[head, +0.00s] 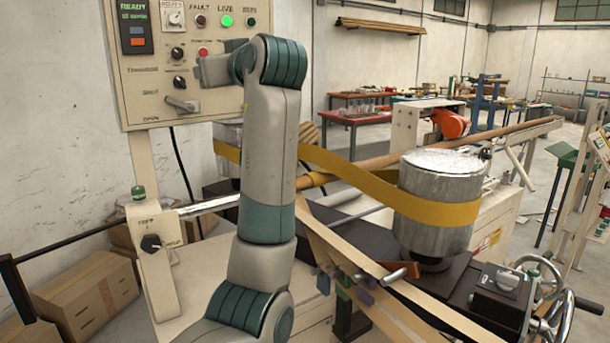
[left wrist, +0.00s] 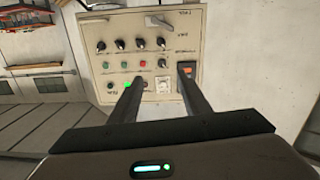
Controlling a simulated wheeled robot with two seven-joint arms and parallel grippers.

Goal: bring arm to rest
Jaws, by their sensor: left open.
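My left arm (head: 270,150) rises from the bottom of the head view and bends at the top in front of the cream control panel (head: 140,88). My left gripper (left wrist: 160,78) shows in the left wrist view with its two dark fingers apart and nothing between them. The fingers point at the panel (left wrist: 150,28), which appears upside down there. My right gripper is in neither view.
A green LIVE lamp (head: 227,21) is lit on the panel, and a display (head: 132,12) reads READY. To the right, a yellow belt (head: 350,180) wraps a metal drum (head: 440,185). A long brown tube (head: 390,158) runs behind it. Cardboard boxes (head: 80,295) stand lower left.

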